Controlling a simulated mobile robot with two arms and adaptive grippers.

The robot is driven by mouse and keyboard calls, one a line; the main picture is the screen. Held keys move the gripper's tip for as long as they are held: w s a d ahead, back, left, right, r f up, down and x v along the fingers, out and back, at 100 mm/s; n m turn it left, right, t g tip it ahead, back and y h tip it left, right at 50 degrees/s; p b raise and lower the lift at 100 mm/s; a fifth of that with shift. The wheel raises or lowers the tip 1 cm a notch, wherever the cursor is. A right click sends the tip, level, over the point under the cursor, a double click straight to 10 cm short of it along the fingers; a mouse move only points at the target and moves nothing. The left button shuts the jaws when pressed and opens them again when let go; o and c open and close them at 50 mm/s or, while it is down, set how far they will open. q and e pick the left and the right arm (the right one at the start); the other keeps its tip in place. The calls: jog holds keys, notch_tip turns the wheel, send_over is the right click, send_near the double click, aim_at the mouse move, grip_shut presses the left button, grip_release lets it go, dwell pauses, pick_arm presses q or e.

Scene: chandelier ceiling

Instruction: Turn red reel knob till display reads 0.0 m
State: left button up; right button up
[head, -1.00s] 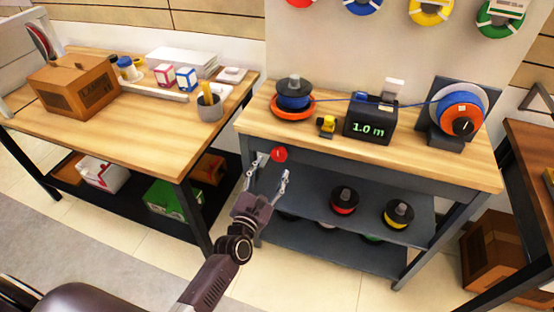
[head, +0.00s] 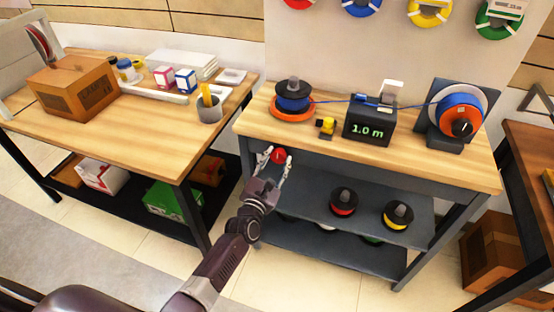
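The red knob (head: 278,155) sits on the front of the right workbench, just below the top's edge. My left gripper (head: 276,156) is open, with one finger to each side of the knob; contact cannot be made out. The display box (head: 370,125) stands on the bench and reads 1.0 m in green. My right gripper is out of view.
A small yellow-and-black item (head: 326,127) lies near the bench's front edge. Spools (head: 344,201) sit on the lower shelf (head: 305,190). The left table (head: 130,135) holds a cardboard box (head: 76,87) and a cup (head: 209,108). Bench wood between them is bare.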

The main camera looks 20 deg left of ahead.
pick_arm(q)
jog(key=c, duration=0.6)
jog(key=shift+m, duration=0.5)
jog(key=m, duration=0.5)
jog(key=shift+d+f+m, duration=0.15)
jog(key=shift+d+m, duration=0.05)
jog(key=shift+m, duration=0.1)
jog(key=m, duration=0.6)
jog(key=shift+d+f+m, duration=0.1)
jog(key=shift+f+m, duration=0.1)
jog(key=shift+m, duration=0.1)
jog(key=m, duration=0.6)
jog(key=shift+f, duration=0.25)
jog(key=m, duration=0.3)
jog(key=m+p, duration=0.1)
jog(key=m, duration=0.2)
jog(key=shift+a+f+m, duration=0.15)
jog(key=shift+a+m, duration=0.05)
jog(key=shift+m, duration=0.1)
